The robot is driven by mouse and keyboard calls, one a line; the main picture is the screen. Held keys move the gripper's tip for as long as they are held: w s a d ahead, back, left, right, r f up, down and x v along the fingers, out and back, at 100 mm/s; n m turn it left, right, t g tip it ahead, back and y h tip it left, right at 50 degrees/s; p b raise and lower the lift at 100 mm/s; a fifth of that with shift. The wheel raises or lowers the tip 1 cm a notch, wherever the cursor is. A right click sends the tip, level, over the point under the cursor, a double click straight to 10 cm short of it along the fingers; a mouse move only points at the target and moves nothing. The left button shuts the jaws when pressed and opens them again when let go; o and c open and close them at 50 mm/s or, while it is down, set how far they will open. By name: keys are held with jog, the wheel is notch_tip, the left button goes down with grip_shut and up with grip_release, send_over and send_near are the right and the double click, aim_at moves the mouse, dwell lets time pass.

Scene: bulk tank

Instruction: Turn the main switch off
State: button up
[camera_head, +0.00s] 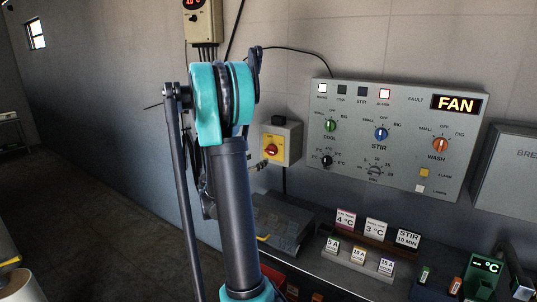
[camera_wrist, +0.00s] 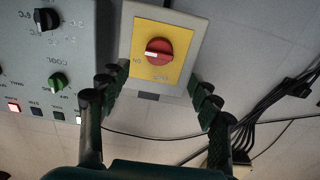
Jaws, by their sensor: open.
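The main switch is a red rotary knob (camera_wrist: 159,51) on a yellow plate (camera_wrist: 173,31) fixed to a grey wall box. In the wrist view it appears upside down, with a pale mark at the knob's left end. The knob also shows in the head view (camera_head: 271,149), just right of my arm. My gripper (camera_wrist: 157,84) is open and empty. Its two dark fingers are spread on either side of the box's lower part in the wrist view, apart from the knob. In the head view I cannot make out the fingers.
A grey control panel (camera_head: 392,165) with coloured knobs, lamps and a lit FAN display is right of the switch. A controller (camera_head: 203,20) hangs above. Labelled cards (camera_head: 375,229) stand on a bench below. Black cables (camera_wrist: 290,85) run along the wall. The floor at left is clear.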

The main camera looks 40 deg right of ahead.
aim_at(269, 152)
jog(key=x, duration=1)
jog(key=shift+s, duration=0.1)
jog(key=shift+c, duration=0.6)
jog(key=c, duration=1)
